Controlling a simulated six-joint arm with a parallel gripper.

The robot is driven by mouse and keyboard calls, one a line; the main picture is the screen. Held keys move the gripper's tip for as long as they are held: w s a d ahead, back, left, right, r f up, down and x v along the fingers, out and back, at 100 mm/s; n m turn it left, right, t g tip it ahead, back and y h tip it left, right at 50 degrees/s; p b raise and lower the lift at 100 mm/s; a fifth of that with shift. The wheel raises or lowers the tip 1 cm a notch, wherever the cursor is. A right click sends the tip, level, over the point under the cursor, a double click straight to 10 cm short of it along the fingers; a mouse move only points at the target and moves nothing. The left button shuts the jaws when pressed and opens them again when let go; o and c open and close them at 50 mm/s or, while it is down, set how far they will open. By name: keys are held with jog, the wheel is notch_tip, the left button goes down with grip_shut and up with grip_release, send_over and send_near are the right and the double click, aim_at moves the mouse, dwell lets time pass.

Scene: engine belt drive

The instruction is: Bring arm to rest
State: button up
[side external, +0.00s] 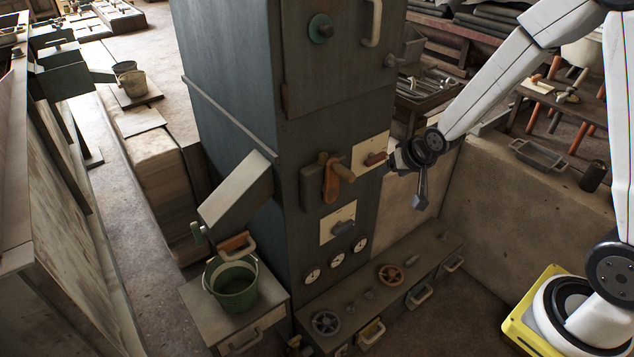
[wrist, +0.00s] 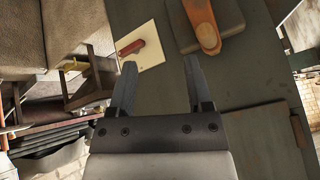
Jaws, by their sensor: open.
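My gripper (wrist: 160,88) is open and empty in the wrist view, its two dark fingers apart and pointing at the face of the dark green cabinet. In the side view my gripper (side external: 421,195) hangs at the end of my white arm, to the right of the cabinet (side external: 240,110). A red handle on a cream plate (wrist: 138,47) lies just beyond the left finger in the wrist view; it also shows in the side view (side external: 376,159). An orange-brown lever (wrist: 203,25) is beyond the right finger; in the side view it is left of the red handle (side external: 331,180). No contact shows.
A green bucket (side external: 232,285) stands on a small stand at the left. A concrete wall (side external: 520,205) and a workbench lie behind my arm. Floor between wall and ledge is clear.

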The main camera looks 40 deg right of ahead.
jog(key=s+a+r+n+g, duration=0.1)
jog(key=s+a+n+g, duration=0.1)
jog(key=s, duration=0.5)
jog(key=s+a+r+n+g, duration=0.1)
jog(key=s+a+n+g, duration=0.1)
jog(key=s, duration=0.5)
jog(key=shift+a+r+n+y, duration=0.4)
jog(key=shift+a+n, duration=0.2)
jog(key=shift+a, duration=0.45)
